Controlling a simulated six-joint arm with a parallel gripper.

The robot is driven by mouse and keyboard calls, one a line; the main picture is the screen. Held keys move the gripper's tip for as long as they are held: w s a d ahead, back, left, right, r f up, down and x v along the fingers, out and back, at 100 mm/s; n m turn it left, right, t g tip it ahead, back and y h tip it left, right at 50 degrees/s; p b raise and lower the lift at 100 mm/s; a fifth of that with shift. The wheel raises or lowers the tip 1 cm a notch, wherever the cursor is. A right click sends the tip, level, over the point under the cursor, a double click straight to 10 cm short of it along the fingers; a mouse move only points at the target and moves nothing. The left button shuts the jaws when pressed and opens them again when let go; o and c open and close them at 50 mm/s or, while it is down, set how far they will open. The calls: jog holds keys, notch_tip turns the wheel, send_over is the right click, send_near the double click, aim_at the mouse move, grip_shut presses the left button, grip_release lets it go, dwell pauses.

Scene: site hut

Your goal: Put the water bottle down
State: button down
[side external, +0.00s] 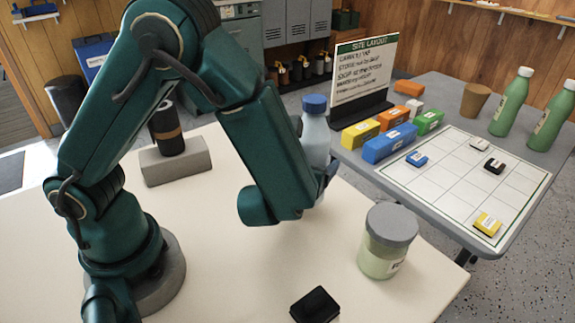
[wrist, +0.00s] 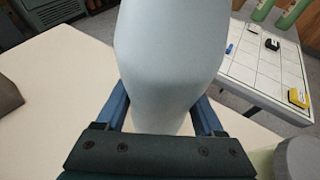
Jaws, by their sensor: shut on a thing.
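The water bottle (side external: 315,137) is pale blue-grey with a dark blue cap and stands upright at the far right part of the cream table (side external: 250,275). My gripper (side external: 325,178) is shut on it low on its body. In the wrist view, the bottle (wrist: 170,60) fills the middle, between the two blue fingers of my gripper (wrist: 160,115). My arm hides the bottle's base in the side view, so I cannot tell whether it touches the table.
A green jar with a grey lid (side external: 388,240) stands to the right, and a black block (side external: 314,305) lies at the front. A grey block (side external: 175,160) and dark cylinder (side external: 167,130) are behind my arm. A grey side table (side external: 455,225) holds a grid board (side external: 450,155), coloured blocks and green bottles.

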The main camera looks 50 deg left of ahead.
jog(key=shift+f, duration=1.95)
jog(key=shift+f, duration=0.15)
grip_release()
jog(key=shift+s+d+r, duration=0.2)
jog(key=shift+r, duration=0.05)
jog(key=shift+v, duration=3.45)
